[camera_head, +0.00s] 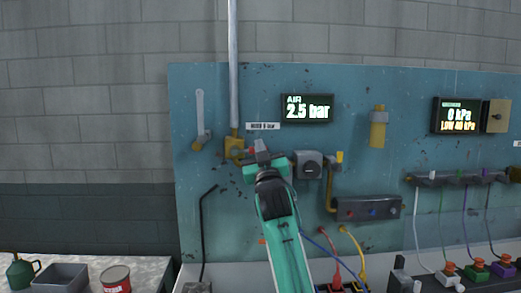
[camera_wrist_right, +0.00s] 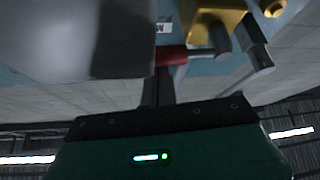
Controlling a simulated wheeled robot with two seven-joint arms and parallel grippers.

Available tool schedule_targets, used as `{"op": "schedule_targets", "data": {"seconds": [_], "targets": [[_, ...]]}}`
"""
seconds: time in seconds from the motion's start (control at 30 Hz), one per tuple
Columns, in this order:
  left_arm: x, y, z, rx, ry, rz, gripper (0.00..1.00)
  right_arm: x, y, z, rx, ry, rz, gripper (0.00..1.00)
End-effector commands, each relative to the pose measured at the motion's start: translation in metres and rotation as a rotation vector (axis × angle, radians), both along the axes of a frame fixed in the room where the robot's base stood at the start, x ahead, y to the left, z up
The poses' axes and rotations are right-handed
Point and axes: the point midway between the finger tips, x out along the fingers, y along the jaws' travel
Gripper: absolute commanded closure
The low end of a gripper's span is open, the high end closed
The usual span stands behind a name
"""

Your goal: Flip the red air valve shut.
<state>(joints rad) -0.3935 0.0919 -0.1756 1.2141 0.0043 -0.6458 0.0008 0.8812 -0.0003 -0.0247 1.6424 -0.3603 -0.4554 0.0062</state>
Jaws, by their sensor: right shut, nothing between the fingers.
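The brass air valve (camera_head: 234,147) sits on the teal panel at the foot of a vertical grey pipe. In the right wrist view its brass body (camera_wrist_right: 216,22) is at the top, with a red handle piece (camera_wrist_right: 172,54) to its left. My right gripper (camera_head: 262,153) is shut and empty, just right of the valve in the head view. In the right wrist view its dark fingers (camera_wrist_right: 158,88) are right at the red piece; I cannot tell whether they touch it. The gripper hides most of the handle in the head view. My left gripper is not in view.
The air display (camera_head: 307,109) reads 2.5 bar. A grey regulator box (camera_head: 308,165) is close right of the gripper, with a brass pipe (camera_head: 331,185) beside it. A grey lever (camera_head: 200,112) is to the left. A red can (camera_head: 116,279) stands on the bench at lower left.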

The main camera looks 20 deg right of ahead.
Motion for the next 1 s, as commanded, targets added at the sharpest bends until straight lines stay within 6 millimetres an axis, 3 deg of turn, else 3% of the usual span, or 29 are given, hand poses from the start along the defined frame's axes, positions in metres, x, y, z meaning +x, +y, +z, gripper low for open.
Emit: {"op": "schedule_targets", "data": {"seconds": [1.0], "targets": [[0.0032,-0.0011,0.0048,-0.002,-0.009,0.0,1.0,0.0044,-0.0012,-0.0027,-0.002,0.001,0.0,1.0]]}}
